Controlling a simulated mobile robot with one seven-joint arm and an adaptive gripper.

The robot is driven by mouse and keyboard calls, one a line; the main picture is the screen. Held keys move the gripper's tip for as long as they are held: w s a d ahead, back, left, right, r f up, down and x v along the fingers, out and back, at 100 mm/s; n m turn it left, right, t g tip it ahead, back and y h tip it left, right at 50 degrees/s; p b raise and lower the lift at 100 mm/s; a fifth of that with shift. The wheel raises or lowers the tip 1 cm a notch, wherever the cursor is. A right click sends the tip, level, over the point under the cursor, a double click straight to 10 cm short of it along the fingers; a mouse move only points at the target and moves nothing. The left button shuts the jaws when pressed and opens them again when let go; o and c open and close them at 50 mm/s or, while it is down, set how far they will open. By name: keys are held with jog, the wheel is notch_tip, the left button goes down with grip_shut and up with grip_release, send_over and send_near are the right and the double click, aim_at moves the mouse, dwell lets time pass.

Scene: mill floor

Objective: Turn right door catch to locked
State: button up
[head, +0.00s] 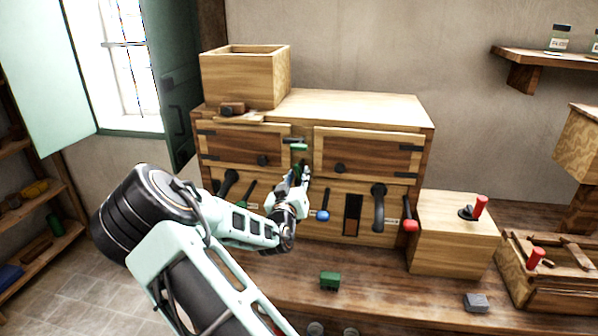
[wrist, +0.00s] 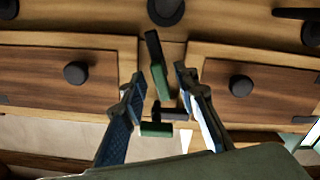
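The cabinet's right door (head: 367,154) and left door (head: 240,146) are both closed. Two green-handled catches sit in the strip between them. The upper catch (head: 298,147) has its green handle lying level; it also shows low in the wrist view (wrist: 157,130). The other catch (wrist: 161,82) stands nearly upright, slightly tilted, with a dark end. I cannot tell which catch belongs to the right door. My gripper (head: 301,174) is at the lower catch. In the wrist view its fingers (wrist: 158,76) are apart, one on each side of this catch, with visible gaps.
An open wooden box (head: 245,78) stands on top. A green block (head: 330,281) lies on the bench. A box with a red lever (head: 455,235) stands at right.

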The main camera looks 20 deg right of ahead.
jog(key=shift+x, duration=0.95)
grip_shut()
